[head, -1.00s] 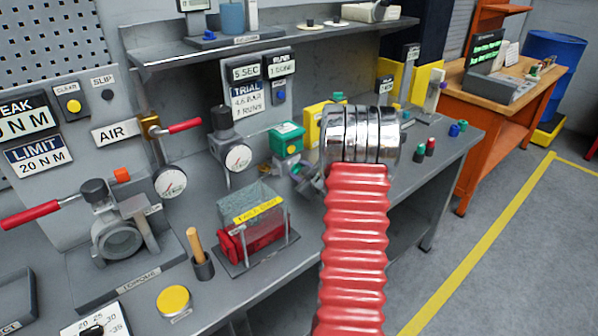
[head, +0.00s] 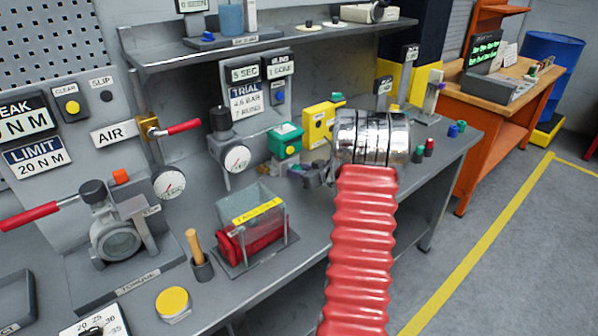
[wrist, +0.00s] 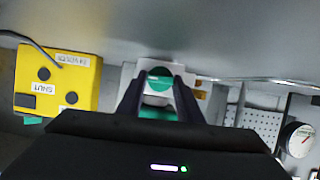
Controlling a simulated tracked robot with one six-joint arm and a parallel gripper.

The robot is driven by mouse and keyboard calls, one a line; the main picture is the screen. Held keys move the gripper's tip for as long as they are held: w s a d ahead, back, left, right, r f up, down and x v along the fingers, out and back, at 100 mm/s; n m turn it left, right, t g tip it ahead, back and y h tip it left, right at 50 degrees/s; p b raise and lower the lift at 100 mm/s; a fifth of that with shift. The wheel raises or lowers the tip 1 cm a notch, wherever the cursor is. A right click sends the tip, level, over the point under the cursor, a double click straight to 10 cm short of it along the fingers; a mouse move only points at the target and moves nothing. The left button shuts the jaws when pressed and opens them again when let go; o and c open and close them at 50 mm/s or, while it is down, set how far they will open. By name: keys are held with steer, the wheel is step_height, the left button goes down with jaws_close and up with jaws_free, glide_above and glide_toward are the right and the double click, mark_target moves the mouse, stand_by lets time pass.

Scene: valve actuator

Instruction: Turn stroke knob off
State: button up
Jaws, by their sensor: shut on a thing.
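My gripper (head: 306,174) is low in front of the green box (head: 286,140) in the head view, beside the ribbed red sleeve of my arm. In the wrist view my gripper (wrist: 158,92) has both dark fingers on either side of a round green piece (wrist: 160,78), and it is shut on it. More green shows lower between the fingers. I cannot tell whether this piece is the stroke knob, as no stroke label is readable. In the head view my wrist and fingers hide the gripped part.
The yellow box (head: 320,122) stands right of the green box; its SHUT label (wrist: 43,88) shows in the wrist view. A gauge (head: 237,158) stands to the left. A clear box with a red cylinder (head: 262,232) stands in front. Red and green pegs (head: 429,147) stand right of my wrist.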

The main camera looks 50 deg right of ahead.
stand_by(0.4)
steer(key=o, duration=0.8)
steer(key=v, duration=1.3)
steer(key=shift+s+r, duration=0.1)
steer(key=shift+s, duration=0.25)
steer(key=shift+w, duration=0.1)
